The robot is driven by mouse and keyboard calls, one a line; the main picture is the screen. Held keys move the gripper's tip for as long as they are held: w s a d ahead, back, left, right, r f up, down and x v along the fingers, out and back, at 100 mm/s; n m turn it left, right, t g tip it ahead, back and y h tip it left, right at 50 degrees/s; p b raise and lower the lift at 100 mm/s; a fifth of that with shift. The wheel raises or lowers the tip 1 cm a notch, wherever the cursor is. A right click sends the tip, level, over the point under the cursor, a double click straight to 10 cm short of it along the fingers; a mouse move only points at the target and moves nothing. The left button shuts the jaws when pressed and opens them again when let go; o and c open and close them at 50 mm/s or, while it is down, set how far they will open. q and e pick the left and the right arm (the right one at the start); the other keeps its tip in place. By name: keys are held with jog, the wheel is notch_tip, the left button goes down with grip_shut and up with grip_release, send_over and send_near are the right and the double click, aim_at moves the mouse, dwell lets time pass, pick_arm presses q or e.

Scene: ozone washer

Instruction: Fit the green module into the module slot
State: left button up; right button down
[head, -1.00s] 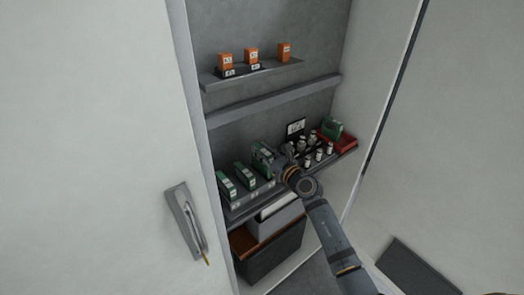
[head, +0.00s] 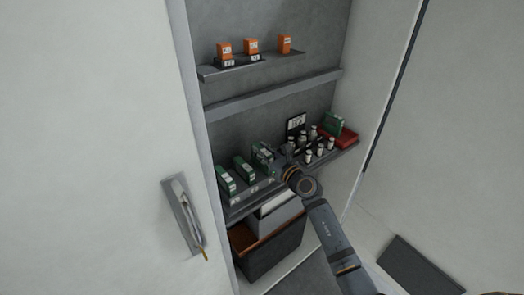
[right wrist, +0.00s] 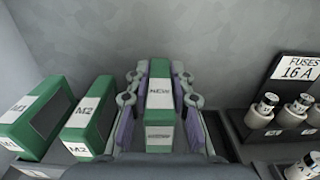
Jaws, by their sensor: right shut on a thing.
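My right gripper (right wrist: 160,112) is shut on the green module (right wrist: 160,88) with the white "NEW" label, its fingers on both sides of it. In the head view the gripper (head: 273,163) and the held module (head: 261,153) are at the right end of the row of green modules, about level with them. The module looks upright. The module slot is hidden under the module and gripper, so I cannot tell whether the module is seated. Modules M1 (right wrist: 32,118) and M2 (right wrist: 92,118) stand to its left. My left gripper is not in view.
Several fuses (head: 309,155) stand right of the gripper, by a "FUSES 16 A" sign (right wrist: 296,68). Beyond them is a red tray (head: 347,138) with another green module (head: 333,123). An upper shelf (head: 285,61) holds orange modules. The cabinet's side walls bound the space.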

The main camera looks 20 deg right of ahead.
jog(key=shift+f+b, duration=1.15)
jog(key=shift+f, duration=0.15)
jog(key=c, duration=1.1)
grip_release()
jog(key=v, duration=1.2)
